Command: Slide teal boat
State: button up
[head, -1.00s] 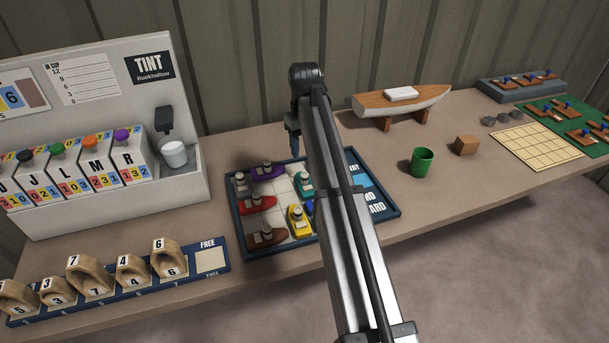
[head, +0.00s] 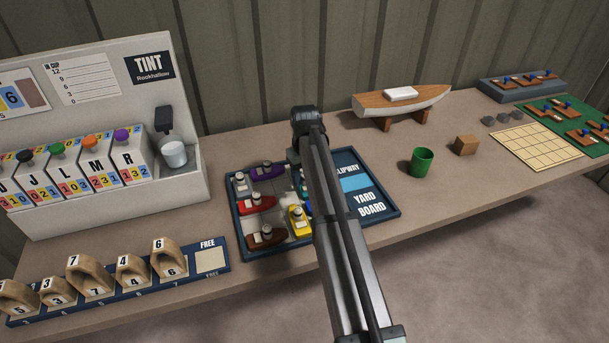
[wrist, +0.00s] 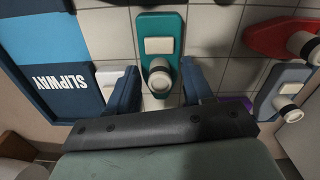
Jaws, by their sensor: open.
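The teal boat (wrist: 144,25), with a white cabin and round white funnel, lies on the yard board (wrist: 110,35) in the wrist view. My gripper (wrist: 160,78) is open, with one blue finger on each side of the boat's funnel end. I cannot tell whether the fingers touch the hull. In the head view my arm hides my fingers and nearly all of the teal boat; the yard board (head: 380,191) shows around it.
The board also holds a purple boat (head: 268,172), grey boat (head: 241,184), red boat (head: 257,204), brown boat (head: 266,237) and yellow boat (head: 299,222). A blue boat is partly hidden. A green cup (head: 421,163) stands right of the board.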

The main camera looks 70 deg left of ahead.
jog(key=shift+c, duration=0.2)
grip_shut()
dwell(0.4)
